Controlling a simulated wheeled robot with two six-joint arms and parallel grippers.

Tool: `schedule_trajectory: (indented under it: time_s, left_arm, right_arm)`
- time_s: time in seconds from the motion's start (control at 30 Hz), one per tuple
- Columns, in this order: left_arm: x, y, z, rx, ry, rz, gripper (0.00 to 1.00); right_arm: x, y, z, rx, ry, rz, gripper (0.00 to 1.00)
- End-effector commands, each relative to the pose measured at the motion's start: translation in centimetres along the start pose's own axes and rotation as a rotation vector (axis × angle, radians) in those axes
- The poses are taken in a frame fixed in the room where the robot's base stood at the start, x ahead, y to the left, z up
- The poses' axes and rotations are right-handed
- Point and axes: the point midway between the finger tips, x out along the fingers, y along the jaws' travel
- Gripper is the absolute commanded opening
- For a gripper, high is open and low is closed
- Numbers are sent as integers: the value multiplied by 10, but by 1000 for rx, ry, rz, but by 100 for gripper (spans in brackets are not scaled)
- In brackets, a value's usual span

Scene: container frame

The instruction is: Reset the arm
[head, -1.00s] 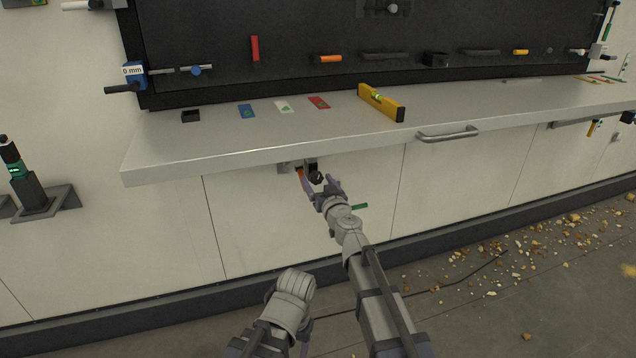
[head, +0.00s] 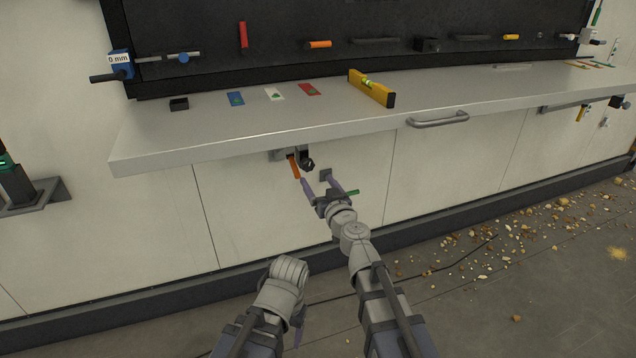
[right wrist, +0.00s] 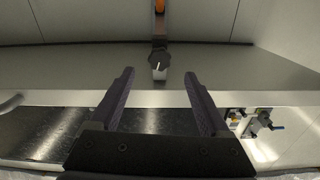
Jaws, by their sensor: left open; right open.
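My right gripper (head: 315,180) is open and empty in front of the cabinet front, below the counter edge. In the head view its fingers are just below and right of a round black knob (head: 307,164), apart from it. In the right wrist view the open fingers (right wrist: 158,84) have only empty space between them, and the knob (right wrist: 158,60) lies beyond their tips. My left gripper (head: 299,325) is low in the head view, over the floor; it is open, though its fingers are mostly hidden behind its arm.
An orange handle (head: 294,168) hangs in a grey bracket under the counter (head: 230,125). A green handle (head: 352,193) shows beside my right wrist. A yellow level (head: 371,89) and several coloured cards lie on the counter. A drawer handle (head: 438,119) juts out. Crumbs litter the floor at right.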

Motion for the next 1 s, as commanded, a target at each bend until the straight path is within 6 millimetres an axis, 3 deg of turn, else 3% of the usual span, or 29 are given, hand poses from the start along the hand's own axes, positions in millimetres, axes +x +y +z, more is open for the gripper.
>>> schedule_trajectory:
  time_s: [0.47,0.63,0.73,0.83,1.0]
  left_arm:
    - [0,0,0,0,0,0,66]
    - [0,0,0,0,0,0,66]
    - [0,0,0,0,0,0,66]
    - [0,0,0,0,0,0,66]
    - [0,0,0,0,0,0,66]
  right_arm:
    - [0,0,0,0,-1,-2,80]
    - [-9,-16,10,-5,-48,-99,80]
    - [-24,-33,35,-7,-163,-214,80]
    - [-50,-43,74,4,-359,-300,80]
    - [-112,-26,147,46,-773,-281,80]
